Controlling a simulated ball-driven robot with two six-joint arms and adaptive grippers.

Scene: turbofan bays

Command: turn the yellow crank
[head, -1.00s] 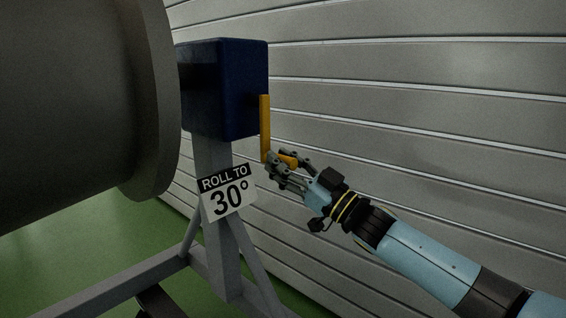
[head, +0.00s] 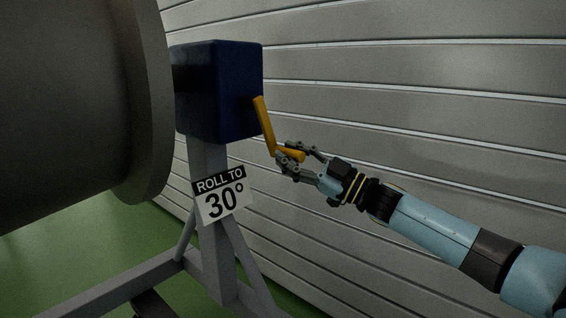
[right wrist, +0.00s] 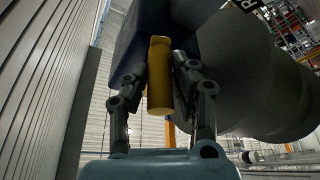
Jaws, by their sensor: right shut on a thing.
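The yellow crank (head: 265,125) is on the right side of the dark blue box (head: 235,90) in the head view. Its arm slants down and to the right, with the handle at the lower end. My right gripper (head: 289,158) is shut on the crank's handle, reaching in from the right. In the right wrist view the yellow handle (right wrist: 160,88) stands between the two fingers of my right gripper (right wrist: 158,85). The fingers hide part of the handle in the head view. My left gripper is not in view.
A sign (head: 222,196) reading "ROLL TO 30°" hangs on the grey stand (head: 217,260) below the box. A large grey cylinder (head: 75,100) fills the left. A ribbed grey wall (head: 420,80) runs behind. Green floor (head: 80,250) shows at lower left.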

